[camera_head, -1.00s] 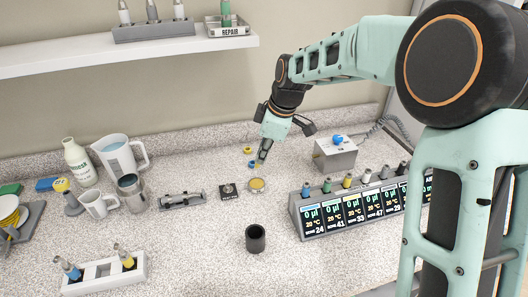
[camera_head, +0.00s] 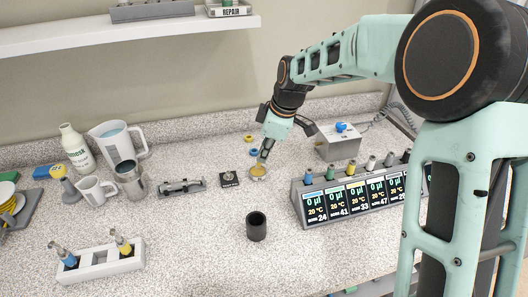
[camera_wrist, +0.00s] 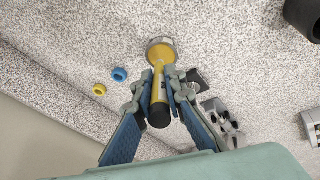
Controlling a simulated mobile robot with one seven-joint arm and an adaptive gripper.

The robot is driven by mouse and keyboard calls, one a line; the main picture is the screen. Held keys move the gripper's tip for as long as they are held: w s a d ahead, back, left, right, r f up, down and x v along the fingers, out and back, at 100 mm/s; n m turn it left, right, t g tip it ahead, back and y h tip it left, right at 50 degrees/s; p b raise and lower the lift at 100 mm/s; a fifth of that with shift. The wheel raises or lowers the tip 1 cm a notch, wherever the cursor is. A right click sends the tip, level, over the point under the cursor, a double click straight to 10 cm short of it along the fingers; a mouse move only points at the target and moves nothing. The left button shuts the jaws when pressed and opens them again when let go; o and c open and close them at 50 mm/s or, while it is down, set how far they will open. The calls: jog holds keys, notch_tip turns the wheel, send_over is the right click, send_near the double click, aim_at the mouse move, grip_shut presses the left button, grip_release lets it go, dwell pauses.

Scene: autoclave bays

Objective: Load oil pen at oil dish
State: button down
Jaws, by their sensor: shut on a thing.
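The oil dish (camera_head: 257,174) is a small round dish with yellow contents on the speckled counter. My gripper (camera_head: 265,152) is just above it. In the wrist view my gripper (camera_wrist: 159,88) is shut on the oil pen (camera_wrist: 159,72), a slim yellow rod with a black end (camera_wrist: 159,115). The pen's far end overlaps the dish, whose metal rim (camera_wrist: 150,44) shows around it. I cannot tell whether the tip touches the oil.
A black cup (camera_head: 256,226) stands in front. A row of numbered displays (camera_head: 350,197) is on the right. Blue (camera_wrist: 119,74) and yellow (camera_wrist: 99,89) rings lie behind the dish. Some counter in front is clear.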

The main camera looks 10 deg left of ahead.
jog(key=shift+f+b, duration=0.5)
jog(key=shift+f, duration=0.15)
dwell(1.4)
jog(key=shift+r, duration=0.1)
jog(key=shift+r+p, duration=2.45)
jog(key=shift+r, duration=1.05)
jog(key=shift+f, duration=0.1)
